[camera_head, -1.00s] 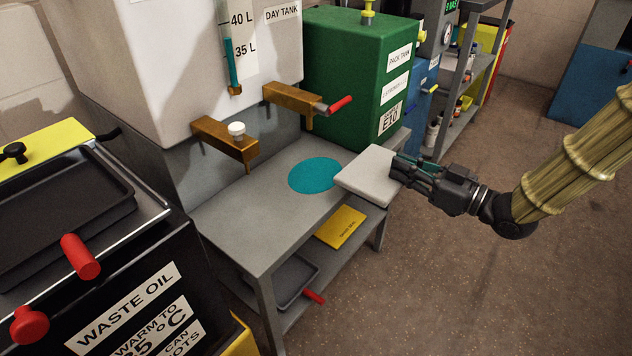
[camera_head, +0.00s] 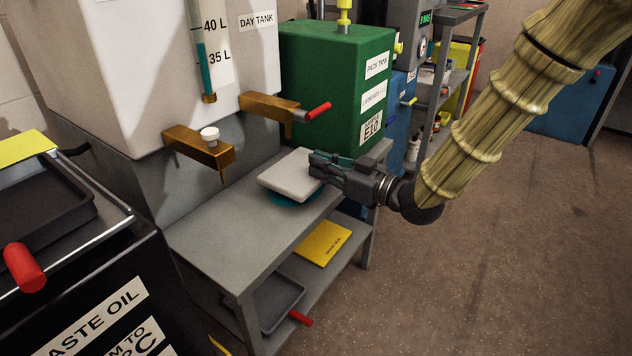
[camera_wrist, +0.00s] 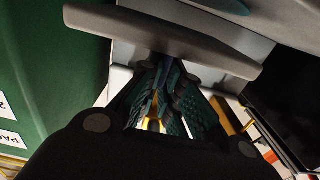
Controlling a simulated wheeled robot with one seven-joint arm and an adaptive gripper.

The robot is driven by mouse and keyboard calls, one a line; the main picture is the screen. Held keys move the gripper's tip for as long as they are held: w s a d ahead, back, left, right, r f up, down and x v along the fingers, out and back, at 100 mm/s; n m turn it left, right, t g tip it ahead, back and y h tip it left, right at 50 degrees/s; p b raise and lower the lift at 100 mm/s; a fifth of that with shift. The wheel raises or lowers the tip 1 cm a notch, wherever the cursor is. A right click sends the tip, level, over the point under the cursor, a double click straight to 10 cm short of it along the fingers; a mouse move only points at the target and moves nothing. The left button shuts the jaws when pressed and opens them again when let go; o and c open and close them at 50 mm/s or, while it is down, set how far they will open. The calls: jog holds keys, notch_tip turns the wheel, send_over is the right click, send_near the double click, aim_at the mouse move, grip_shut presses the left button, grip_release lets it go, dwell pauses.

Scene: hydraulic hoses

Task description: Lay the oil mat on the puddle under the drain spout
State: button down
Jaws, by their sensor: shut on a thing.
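The oil mat (camera_head: 290,175) is a pale grey square pad. My gripper (camera_head: 318,168) is shut on its right edge. In the wrist view the mat (camera_wrist: 160,32) shows as a thick light slab beyond the fingers (camera_wrist: 165,85). The mat is over the teal puddle (camera_head: 292,199) on the grey bench top and covers most of it; a teal rim shows below the mat's near side. Whether the mat touches the bench I cannot tell. The drain spout (camera_head: 275,107) is a brass arm with a red handle on the day tank, above and behind the mat.
A second brass arm (camera_head: 200,146) with a white cap is left of the mat. The green pack tank (camera_head: 335,90) stands close behind my gripper. The bench's front left (camera_head: 235,245) is bare. A yellow packet (camera_head: 323,243) and a dark tray (camera_head: 275,302) lie on the lower shelf.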

jog(key=shift+w+a+f, duration=0.1)
jog(key=shift+w+a, duration=0.1)
jog(key=shift+a, duration=0.25)
jog(key=shift+w+a+f+b, duration=0.1)
jog(key=shift+a+f+b, duration=0.1)
jog(key=shift+f+b, duration=1.3)
jog(key=shift+f, duration=0.35)
jog(key=c, duration=1.6)
grip_release()
jog(key=shift+r, duration=0.1)
jog(key=shift+d+r+p, duration=0.1)
jog(key=shift+d+p, duration=0.1)
jog(key=shift+p, duration=0.1)
jog(key=shift+p+v, duration=1.75)
jog(key=shift+v, duration=4.15)
